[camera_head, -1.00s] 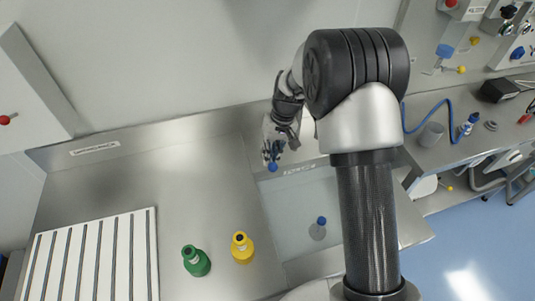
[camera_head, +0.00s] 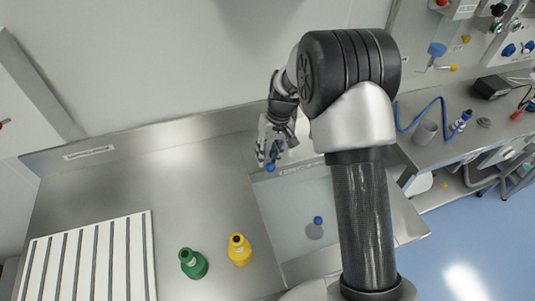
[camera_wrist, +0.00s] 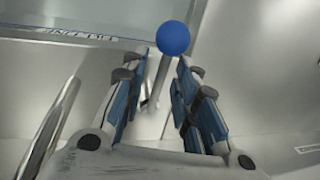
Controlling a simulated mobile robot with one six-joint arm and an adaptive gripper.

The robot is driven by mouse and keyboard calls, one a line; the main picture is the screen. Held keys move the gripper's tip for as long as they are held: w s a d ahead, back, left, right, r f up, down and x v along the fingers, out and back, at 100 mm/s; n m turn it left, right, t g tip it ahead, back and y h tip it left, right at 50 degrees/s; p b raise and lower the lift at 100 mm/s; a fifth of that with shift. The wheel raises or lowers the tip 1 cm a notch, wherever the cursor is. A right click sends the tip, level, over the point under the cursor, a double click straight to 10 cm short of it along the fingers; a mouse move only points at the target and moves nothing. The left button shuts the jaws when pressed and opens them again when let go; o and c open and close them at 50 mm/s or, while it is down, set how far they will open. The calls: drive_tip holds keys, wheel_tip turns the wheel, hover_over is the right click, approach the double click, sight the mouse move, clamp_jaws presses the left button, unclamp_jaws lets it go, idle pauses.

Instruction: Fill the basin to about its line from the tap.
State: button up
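The basin (camera_head: 288,222) is a rectangular sink sunk in the steel counter, left of my arm. Lettering for its line (camera_head: 303,169) runs along its back wall and shows upside down in the wrist view (camera_wrist: 76,33). I cannot tell the water level. A grey disc with a blue knob (camera_head: 318,222) lies in the basin. A blue ball knob, apparently the tap's handle (camera_head: 271,168), is at the back left of the basin. My gripper (camera_head: 268,157) is open, with the ball (camera_wrist: 173,38) just beyond and between its fingertips, closer to the right one. A metal rod (camera_wrist: 48,128) shows left of the fingers.
A green bottle (camera_head: 193,263) and a yellow bottle (camera_head: 239,249) stand left of the basin. A slotted white rack (camera_head: 90,262) is at far left. A grey cup (camera_head: 425,131) and blue hose (camera_head: 420,113) are on the right counter. The back-left counter is clear.

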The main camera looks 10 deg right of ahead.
wheel_tip(320, 180, up, 12)
drive_tip(key=d, duration=0.2)
drive_tip(key=shift+w, duration=0.2)
idle(0.3)
drive_tip(key=shift+d+f, duration=0.1)
